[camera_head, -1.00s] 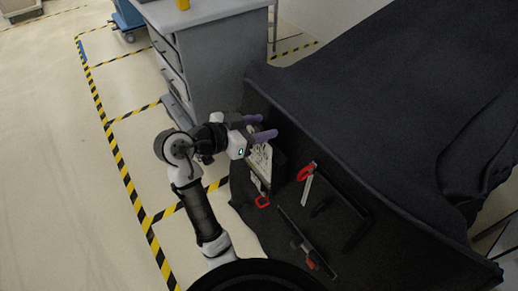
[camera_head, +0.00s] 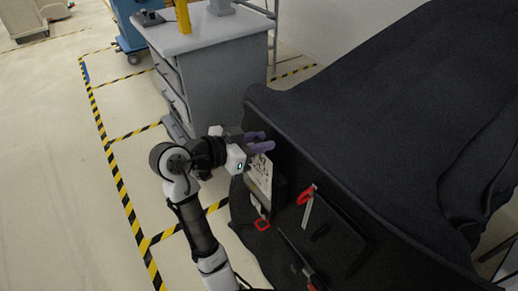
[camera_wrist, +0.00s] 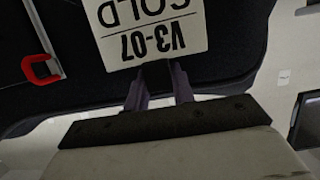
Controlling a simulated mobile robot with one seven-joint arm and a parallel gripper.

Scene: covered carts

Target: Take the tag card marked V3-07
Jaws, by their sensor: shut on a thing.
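The tag card (camera_head: 260,176) is a white plate with black print against the side of the black cover. In the wrist view the card (camera_wrist: 152,40) reads V3-07 upside down, with a larger word above it cut by the frame. My gripper (camera_head: 266,141) has purple fingers and is at the card's upper end in the head view. The fingertips are partly hidden at the edge.
The black cover (camera_head: 400,90) drapes over the cart at right. A red-handled tool (camera_head: 307,194) and a red clip (camera_head: 263,224) are beside and below the card. A grey drawer cabinet (camera_head: 225,80) stands behind. Open floor with striped tape lies at left.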

